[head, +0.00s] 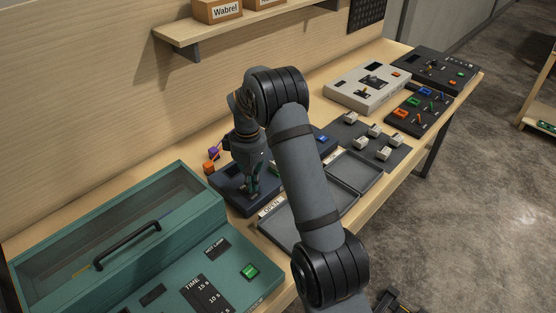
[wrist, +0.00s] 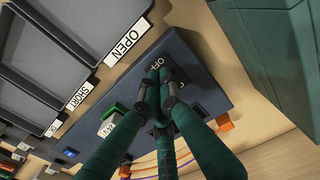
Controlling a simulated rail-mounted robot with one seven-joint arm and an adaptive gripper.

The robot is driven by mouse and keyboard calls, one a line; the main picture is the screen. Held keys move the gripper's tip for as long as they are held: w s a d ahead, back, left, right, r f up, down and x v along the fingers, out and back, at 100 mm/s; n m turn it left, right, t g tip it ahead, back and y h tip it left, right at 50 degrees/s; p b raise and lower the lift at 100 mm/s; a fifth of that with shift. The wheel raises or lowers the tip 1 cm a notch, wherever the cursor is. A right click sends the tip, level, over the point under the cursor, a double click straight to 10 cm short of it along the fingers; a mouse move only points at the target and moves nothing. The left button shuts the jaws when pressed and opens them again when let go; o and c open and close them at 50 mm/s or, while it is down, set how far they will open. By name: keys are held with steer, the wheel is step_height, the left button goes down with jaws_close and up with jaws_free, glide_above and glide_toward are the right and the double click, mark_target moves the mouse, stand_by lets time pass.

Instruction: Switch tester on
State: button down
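The tester is a dark blue box (head: 228,193) on the bench, left of my arm in the head view. My gripper (head: 250,192) points down over the tester. A green block (wrist: 110,118) sits farther along the tester.
Dark trays (head: 355,175) labelled OPEN and SHORT lie beside the tester. A green glass-lidded console (head: 130,245) stands at the front left. Several small white parts sit on a dark mat (head: 398,152). A shelf (head: 235,30) hangs above at the back.

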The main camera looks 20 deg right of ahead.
steer(key=shift+r, duration=0.15)
step_height(320, 180, up, 7)
steer(key=p, duration=0.5)
steer(key=shift+s+d, duration=0.15)
steer(key=shift+s, duration=0.2)
steer(key=shift+f, duration=0.3)
steer(key=f+b, duration=0.1)
steer(key=f, duration=0.1)
steer(key=f+b, duration=0.4)
steer(key=f, duration=0.1)
steer(key=shift+w+a+f, duration=0.1)
steer(key=shift+w+a, duration=0.1)
steer(key=shift+w, duration=0.2)
steer(key=shift+s+d+r, duration=0.15)
steer(key=shift+s+r, duration=0.1)
